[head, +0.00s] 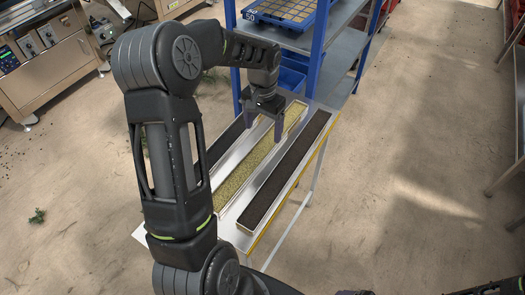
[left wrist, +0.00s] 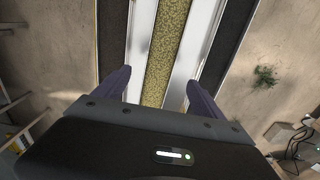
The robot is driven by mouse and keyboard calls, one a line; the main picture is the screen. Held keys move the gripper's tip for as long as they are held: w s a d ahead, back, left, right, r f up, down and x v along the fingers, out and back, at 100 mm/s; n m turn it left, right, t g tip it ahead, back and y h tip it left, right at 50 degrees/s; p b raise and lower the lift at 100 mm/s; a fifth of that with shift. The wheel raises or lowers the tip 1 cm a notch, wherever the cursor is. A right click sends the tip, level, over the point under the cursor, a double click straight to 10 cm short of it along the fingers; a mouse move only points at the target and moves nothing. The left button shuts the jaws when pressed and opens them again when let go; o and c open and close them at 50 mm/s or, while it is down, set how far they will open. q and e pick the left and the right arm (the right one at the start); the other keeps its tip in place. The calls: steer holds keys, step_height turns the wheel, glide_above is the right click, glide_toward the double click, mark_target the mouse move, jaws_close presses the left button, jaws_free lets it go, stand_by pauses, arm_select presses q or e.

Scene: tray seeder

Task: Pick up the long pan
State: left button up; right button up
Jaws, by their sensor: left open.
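Three long, narrow pans lie side by side on a metal table. The middle long pan (head: 246,173) holds yellow-green grains; the right one (head: 285,172) has dark brown fill. The left one (head: 226,138) is dark inside and partly hidden by my arm. My left gripper (head: 264,126) is open and empty above the far part of the middle pan. In the left wrist view its fingers (left wrist: 158,80) stand apart on either side of the grain-filled pan (left wrist: 165,45). I cannot tell the height left between fingertips and pan. My right gripper is not clearly in view.
A blue shelf rack (head: 318,45) stands just behind the table's far end, with a blue tray (head: 285,12) on top and blue bins (head: 292,78) lower down. The table (head: 141,233) has a narrow bare near edge. Open floor (head: 410,150) lies to the right.

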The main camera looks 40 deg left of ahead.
mark_target(263, 151)
arm_select(q)
steer(key=shift+f, duration=1.3)
steer(key=shift+s+f+p, duration=0.2)
steer(key=shift+f+p, duration=0.35)
steer(key=shift+f, duration=2.1)
steer(key=shift+r, duration=0.1)
steer(key=c, duration=1.5)
steer(key=shift+o, duration=0.2)
step_height(263, 151, up, 10)
steer(key=shift+b, duration=0.45)
